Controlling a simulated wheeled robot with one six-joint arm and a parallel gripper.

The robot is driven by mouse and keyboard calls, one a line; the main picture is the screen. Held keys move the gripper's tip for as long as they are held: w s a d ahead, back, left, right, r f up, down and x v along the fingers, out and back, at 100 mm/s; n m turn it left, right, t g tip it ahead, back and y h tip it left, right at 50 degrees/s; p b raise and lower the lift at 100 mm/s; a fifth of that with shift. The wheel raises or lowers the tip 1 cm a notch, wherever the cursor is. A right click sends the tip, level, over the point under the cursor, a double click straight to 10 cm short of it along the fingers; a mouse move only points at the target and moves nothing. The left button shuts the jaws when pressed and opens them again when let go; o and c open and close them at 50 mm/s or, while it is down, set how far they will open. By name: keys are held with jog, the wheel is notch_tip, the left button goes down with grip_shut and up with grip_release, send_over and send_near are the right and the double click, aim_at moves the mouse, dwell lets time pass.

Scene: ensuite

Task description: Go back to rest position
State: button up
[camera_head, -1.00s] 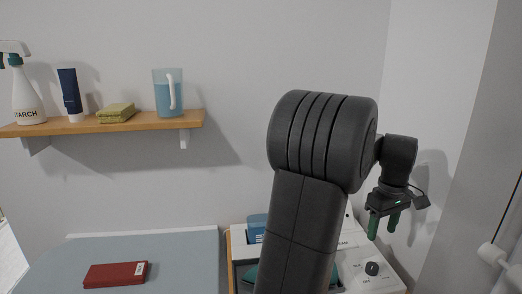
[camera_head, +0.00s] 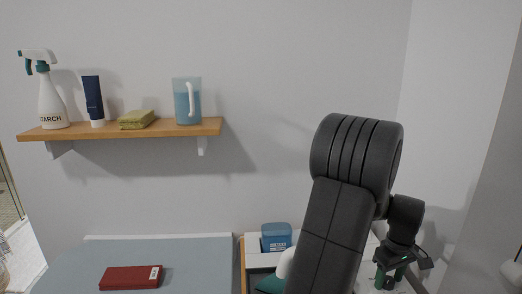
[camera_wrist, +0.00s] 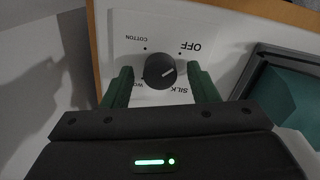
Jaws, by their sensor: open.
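My gripper (camera_head: 390,277) is at the lower right in the head view, hanging down near the right wall, with its green fingers apart. In the wrist view my gripper (camera_wrist: 162,88) is open, with a finger to each side of a black knob (camera_wrist: 160,71). The knob sits on a white panel marked OFF, SILK and COTTON. I cannot tell whether the fingers touch the knob. Nothing is held. My dark arm stands raised in front of the wall and hides part of the panel's surroundings.
A blue-grey board (camera_head: 200,262) at the lower left bears a red box (camera_head: 131,277). A blue container (camera_head: 276,237) stands beside my arm.

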notch_tip(320, 180, up, 14)
notch_tip(320, 180, down, 13)
jog(key=shift+f, duration=0.55)
jog(key=m, duration=0.4)
jog(key=shift+r+m, duration=0.1)
jog(key=shift+m, duration=0.3)
jog(key=m, duration=0.4)
jog(key=shift+m, duration=0.3)
jog(key=m, duration=0.4)
jog(key=shift+m, duration=2.2)
